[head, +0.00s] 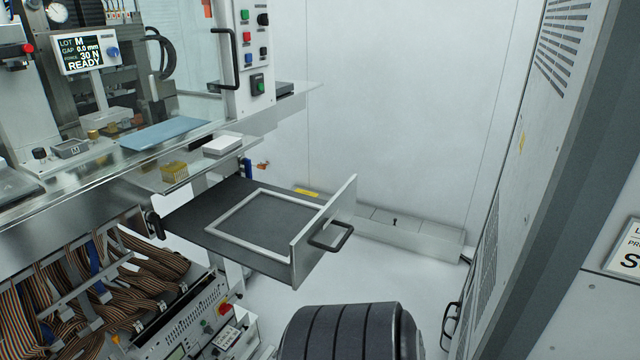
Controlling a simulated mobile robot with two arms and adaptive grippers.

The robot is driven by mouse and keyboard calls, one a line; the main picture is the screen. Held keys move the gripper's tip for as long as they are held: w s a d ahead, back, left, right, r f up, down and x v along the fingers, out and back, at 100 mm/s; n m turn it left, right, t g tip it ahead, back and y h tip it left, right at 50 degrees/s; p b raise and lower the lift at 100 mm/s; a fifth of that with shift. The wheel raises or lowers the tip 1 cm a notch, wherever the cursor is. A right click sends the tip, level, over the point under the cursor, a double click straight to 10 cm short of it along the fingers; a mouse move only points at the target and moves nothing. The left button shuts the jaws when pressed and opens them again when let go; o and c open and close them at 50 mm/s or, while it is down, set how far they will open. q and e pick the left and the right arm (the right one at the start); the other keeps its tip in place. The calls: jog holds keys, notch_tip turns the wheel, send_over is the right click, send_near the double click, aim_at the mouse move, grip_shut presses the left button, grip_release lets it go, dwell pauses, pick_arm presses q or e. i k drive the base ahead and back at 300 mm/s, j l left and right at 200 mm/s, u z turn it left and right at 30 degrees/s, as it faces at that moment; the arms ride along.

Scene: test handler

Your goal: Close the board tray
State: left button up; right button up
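The board tray (216,241) is a flat dark drawer with a pale rectangular frame on it. It sticks out to the right from under the steel worktop, pulled open. Its light grey front panel (325,230) carries a black bar handle (333,238) on its outer face. Nothing touches the handle. Neither of my grippers shows in the head view. A dark ribbed cylindrical shape at the bottom centre appears to be part of my own body.
The steel worktop (75,192) holds a display unit (84,52), a blue mat (163,133) and a white box (222,145). Ribbon cables (75,290) hang below left. A tall cabinet (535,150) stands at right. White floor is clear beyond the tray.

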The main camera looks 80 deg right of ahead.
aim_at(281, 235)
jog(key=k+j+z, duration=0.1)
jog(key=j+z, duration=0.25)
jog(key=z, duration=0.15)
jog(key=k+j+z, duration=0.1)
jog(key=j+z, duration=0.2)
jog(key=z, duration=1.75)
jog(key=k+l+u, duration=0.2)
jog(key=u, duration=0.15)
jog(key=k+l+u, duration=0.1)
jog(key=u, duration=0.3)
jog(key=k, duration=0.1)
